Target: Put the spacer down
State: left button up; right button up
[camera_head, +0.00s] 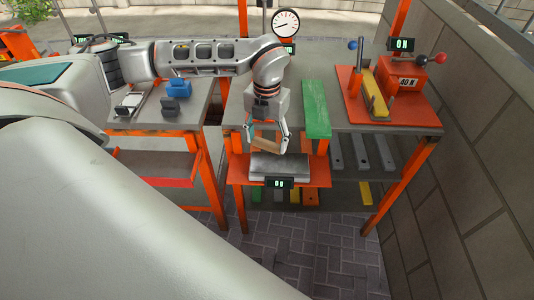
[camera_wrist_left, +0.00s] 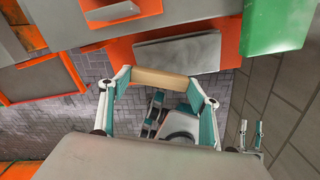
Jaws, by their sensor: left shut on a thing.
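The spacer is a short tan block (camera_head: 265,144). My left gripper (camera_head: 266,150) is shut on it, one finger at each end; it also shows in the left wrist view (camera_wrist_left: 159,79). The gripper is in front of the middle bench, with the block just above and behind the grey plate (camera_head: 280,167) in the head view. The plate lies on an orange shelf (camera_head: 241,172) with a small display.
A green board (camera_head: 316,109) overhangs the bench edge right of my left gripper. A blue block (camera_head: 179,87) is on the left table. Several bars lie on the lower rack.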

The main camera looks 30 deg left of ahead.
aim_at(267, 162)
pick_arm(q)
jog(key=shift+f, duration=3.1)
jog(key=shift+f, duration=0.1)
jog(key=o, duration=0.9)
jog(key=shift+f, duration=0.1)
